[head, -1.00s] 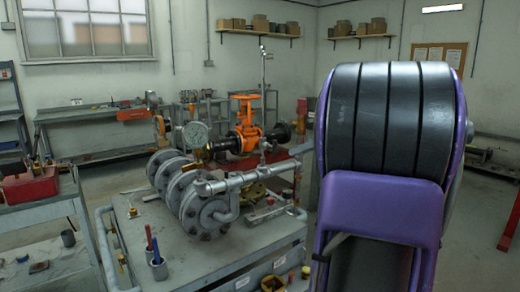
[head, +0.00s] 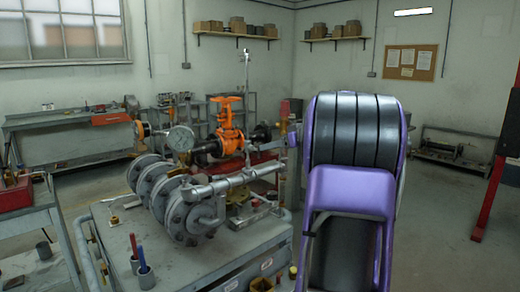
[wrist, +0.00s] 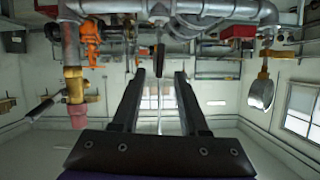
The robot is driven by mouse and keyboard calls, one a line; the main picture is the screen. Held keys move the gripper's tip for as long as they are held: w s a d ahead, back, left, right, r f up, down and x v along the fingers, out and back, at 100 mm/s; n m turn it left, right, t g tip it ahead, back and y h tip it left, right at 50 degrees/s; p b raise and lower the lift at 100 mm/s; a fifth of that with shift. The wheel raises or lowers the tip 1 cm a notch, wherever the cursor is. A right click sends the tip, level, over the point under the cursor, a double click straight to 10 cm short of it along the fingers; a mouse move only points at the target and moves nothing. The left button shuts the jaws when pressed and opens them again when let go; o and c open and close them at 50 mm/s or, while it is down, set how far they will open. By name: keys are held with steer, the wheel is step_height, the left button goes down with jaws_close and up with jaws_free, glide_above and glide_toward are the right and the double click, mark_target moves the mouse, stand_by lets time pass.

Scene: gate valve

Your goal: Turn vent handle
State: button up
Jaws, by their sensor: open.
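My gripper (wrist: 160,75) is open in the wrist view, its two dark fingers apart. A slim dark upright piece (wrist: 160,57) shows between the fingertips, beyond them; I cannot tell whether it is the vent handle. The fingers touch neither. The wrist view is upside down. In the head view an orange gate valve (head: 228,128) stands on the pipework; my arm hides the gripper there.
A thin upright pipe (head: 247,75) rises behind the orange valve. A side bench (head: 25,225) stands at left. Open floor (head: 445,230) lies at right.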

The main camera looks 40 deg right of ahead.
mark_target(257, 150)
steer(key=x, duration=0.6)
steer(key=shift+w, duration=0.1)
steer(key=shift+c, duration=0.3)
jaws_close()
